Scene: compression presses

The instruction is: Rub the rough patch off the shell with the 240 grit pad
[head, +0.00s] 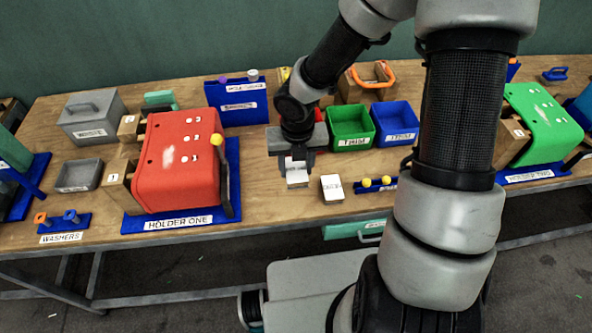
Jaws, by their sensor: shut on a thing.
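A red shell (177,160) sits in the blue holder marked HOLDER ONE (180,224), with a pale rough patch (168,155) on its front face. A green shell (541,122) in HOLDER TWO (530,176) at the right also has a pale mark. My gripper (297,168) points down right of the red shell, shut on a small pale pad (297,180) just over or on the table; I cannot tell which. A second pale pad (332,189) lies to its right. The grit print on both is too small to read.
A yellow-knobbed lever (221,165) stands at the red shell's right side. Green (350,127) and blue (395,125) bins are behind my gripper. A WASTE box (91,118), a grey tray (79,176) and a washer rack (64,226) are at left.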

